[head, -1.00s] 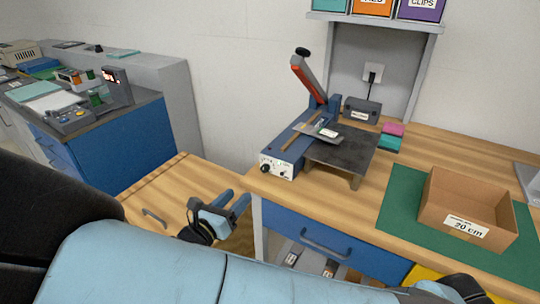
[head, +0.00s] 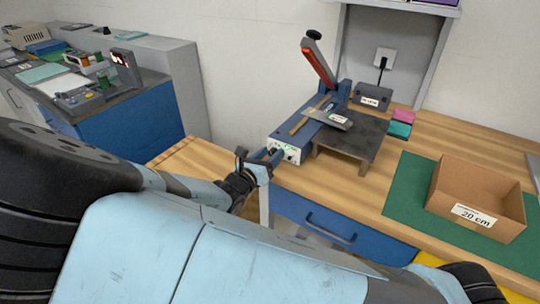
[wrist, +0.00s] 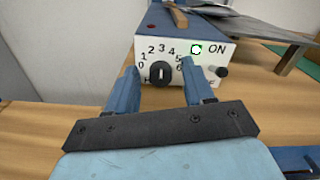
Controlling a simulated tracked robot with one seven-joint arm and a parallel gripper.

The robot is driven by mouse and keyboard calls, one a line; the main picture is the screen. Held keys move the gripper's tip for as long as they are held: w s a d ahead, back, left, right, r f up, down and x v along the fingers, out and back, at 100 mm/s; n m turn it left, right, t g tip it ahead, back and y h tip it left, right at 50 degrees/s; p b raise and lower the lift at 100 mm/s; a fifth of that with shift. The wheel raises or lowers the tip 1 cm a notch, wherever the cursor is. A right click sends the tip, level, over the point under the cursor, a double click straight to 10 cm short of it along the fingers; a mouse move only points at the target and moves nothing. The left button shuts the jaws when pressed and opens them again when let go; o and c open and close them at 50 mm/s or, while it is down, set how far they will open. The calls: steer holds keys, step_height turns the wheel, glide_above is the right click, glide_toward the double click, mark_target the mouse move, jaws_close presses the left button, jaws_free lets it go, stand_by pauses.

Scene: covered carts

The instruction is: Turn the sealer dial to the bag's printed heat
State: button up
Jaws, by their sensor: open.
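The blue sealer (head: 300,128) stands on the wooden bench with its red-handled arm (head: 318,63) raised. Its white front panel carries a black dial (wrist: 160,73) with a scale from 0 to 6. The dial's pale mark looks roughly upward; its exact setting is too small to tell. My gripper (wrist: 159,68) is open, its blue fingers either side of the dial in the wrist view; contact cannot be told. In the head view my gripper (head: 272,154) is at the panel. A grey bag (head: 331,117) with a small label lies on the sealer; its print is unreadable.
A small black knob (wrist: 221,72) and a green ON light (wrist: 196,49) sit right of the dial. A dark plate (head: 350,138) adjoins the sealer. A cardboard box (head: 478,190) marked 20 cm stands on a green mat (head: 400,188). A blue drawer (head: 310,212) is below.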

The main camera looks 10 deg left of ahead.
steer(key=shift+c, duration=0.4)
jaws_close()
stand_by(0.4)
steer(key=m, duration=0.5)
steer(key=shift+m, duration=0.3)
steer(key=m, duration=0.6)
steer(key=shift+d+m, duration=0.1)
steer(key=shift+m, duration=0.2)
steer(key=shift+o, duration=0.4)
jaws_free()
